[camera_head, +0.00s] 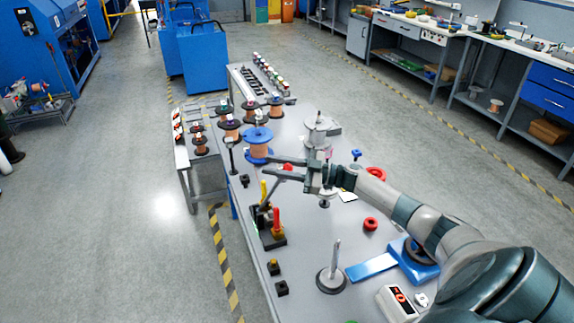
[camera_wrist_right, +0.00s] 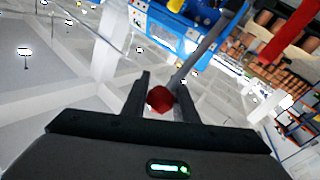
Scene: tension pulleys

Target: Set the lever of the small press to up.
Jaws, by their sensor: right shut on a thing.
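The small press (camera_head: 272,241) stands on the bench near its left edge, with a black base, a red upright part (camera_head: 277,219) and a yellow part (camera_head: 263,191). Its grey lever (camera_head: 273,190) slants up and right to my right gripper (camera_head: 273,168). In the right wrist view the grey lever rod (camera_wrist_right: 205,52) runs to a red knob (camera_wrist_right: 160,98) between the two fingers of my right gripper (camera_wrist_right: 161,88), which is shut on it. In the head view the fingers mostly hide the knob. My left gripper is not in view.
A blue spool (camera_head: 258,143) and several copper spools (camera_head: 229,128) stand behind the press. A metal spindle (camera_head: 334,268) on a round base, a red ring (camera_head: 370,224) and a blue fixture (camera_head: 374,268) lie to the right. Small black blocks (camera_head: 281,288) sit in front.

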